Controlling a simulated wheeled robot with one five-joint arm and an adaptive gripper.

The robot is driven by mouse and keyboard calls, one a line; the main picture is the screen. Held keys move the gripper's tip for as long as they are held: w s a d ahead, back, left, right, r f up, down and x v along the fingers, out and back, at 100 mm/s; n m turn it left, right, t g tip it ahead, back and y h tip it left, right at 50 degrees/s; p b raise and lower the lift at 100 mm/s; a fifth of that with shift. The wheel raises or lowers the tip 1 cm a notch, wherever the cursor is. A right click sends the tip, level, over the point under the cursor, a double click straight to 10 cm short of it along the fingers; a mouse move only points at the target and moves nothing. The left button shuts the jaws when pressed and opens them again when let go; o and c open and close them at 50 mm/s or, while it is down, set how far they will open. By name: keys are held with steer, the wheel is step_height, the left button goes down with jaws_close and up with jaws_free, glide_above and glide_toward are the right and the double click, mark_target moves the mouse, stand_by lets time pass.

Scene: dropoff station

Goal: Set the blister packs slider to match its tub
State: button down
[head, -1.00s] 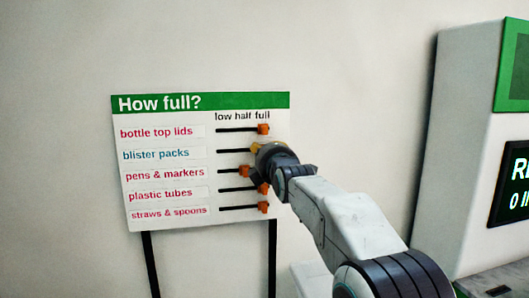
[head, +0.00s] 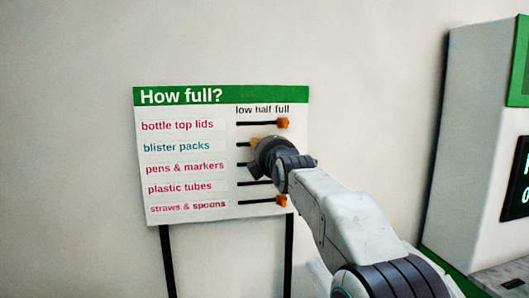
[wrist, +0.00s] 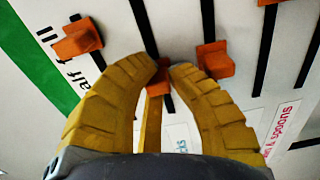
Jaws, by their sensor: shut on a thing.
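The "How full?" board (head: 180,213) stands upright, with several slots marked low, half and full. The blister packs label (head: 177,146) is in teal, second from the top. My gripper (wrist: 166,68) is shut on the orange blister packs slider (wrist: 157,88), which sits between its yellow fingertips in the wrist view. The slider is toward the low end of its slot. In the head view my gripper (head: 256,144) covers most of that slot and hides the knob. No tub shows.
The bottle top lids slider (head: 283,123) and the straws & spoons slider (head: 282,201) are at the full end. The pens & markers slider (wrist: 214,62) is close beside my fingers. A grey-white machine (head: 475,140) stands at the right.

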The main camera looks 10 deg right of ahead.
steer(key=shift+d+r, duration=0.2)
steer(key=shift+r, duration=0.1)
steer(key=c, duration=1.4)
jaws_free()
steer(key=o, duration=0.3)
steer(key=shift+f, duration=0.15)
steer(key=shift+f, duration=0.1)
steer(key=shift+s, duration=0.1)
steer(key=s, duration=0.8)
